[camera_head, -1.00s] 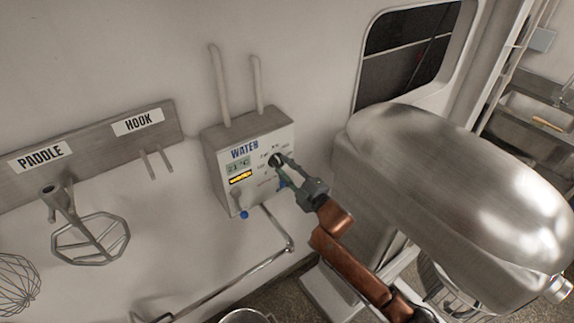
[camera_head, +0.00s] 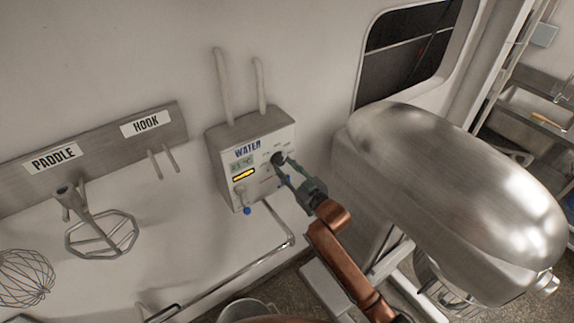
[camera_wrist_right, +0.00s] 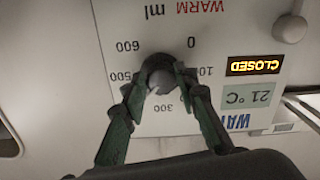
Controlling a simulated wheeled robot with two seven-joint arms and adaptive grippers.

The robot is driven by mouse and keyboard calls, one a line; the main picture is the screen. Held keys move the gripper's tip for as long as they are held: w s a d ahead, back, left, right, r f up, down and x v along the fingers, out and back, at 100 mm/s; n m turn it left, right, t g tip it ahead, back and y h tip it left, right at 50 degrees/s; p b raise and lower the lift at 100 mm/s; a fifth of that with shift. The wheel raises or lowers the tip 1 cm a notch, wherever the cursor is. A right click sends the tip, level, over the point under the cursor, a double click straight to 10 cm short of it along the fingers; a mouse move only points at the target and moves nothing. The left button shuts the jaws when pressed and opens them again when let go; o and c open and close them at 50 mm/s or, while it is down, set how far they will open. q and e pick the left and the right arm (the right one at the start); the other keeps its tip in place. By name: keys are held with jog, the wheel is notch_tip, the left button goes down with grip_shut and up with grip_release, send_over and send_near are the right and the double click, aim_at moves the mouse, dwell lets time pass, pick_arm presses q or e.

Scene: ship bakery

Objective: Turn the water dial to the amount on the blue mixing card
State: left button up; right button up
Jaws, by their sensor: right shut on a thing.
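The white water panel (camera_head: 228,152) is a box on the wall. Its round dark dial (camera_head: 277,158) is at the panel's upper right. My right gripper (camera_head: 283,165) is shut on the dial, with one finger on each side. In the right wrist view, the dial (camera_wrist_right: 161,76) sits between the fingertips (camera_wrist_right: 163,82). The scale appears upside down around it, with 0, 100, 500 and 600 legible; fingers cover some marks. I cannot tell which mark the dial points to. No blue mixing card shows in either view. My left gripper is out of view.
The panel's display (camera_wrist_right: 249,95) reads 21 °C, beside an amber CLOSED sign (camera_wrist_right: 252,65). A large steel mixer (camera_head: 460,190) stands right of my arm. A paddle (camera_head: 100,235) and whisk (camera_head: 25,278) hang at left. A metal pipe (camera_head: 235,273) runs below the panel.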

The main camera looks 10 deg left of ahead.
jog(key=shift+a+r+m+p, duration=0.15)
jog(key=shift+r+m+p, duration=0.2)
jog(key=shift+r+m, duration=0.5)
jog(key=shift+f+m, duration=0.25)
jog(key=shift+m, duration=0.1)
jog(key=o, duration=1.2)
jog(key=shift+f, duration=0.35)
jog(key=shift+c, duration=0.2)
jog(key=shift+f, duration=0.1)
jog(key=shift+s+d, duration=0.2)
jog(key=shift+d, duration=0.1)
jog(key=v, duration=1.1)
jog(key=shift+d, duration=0.15)
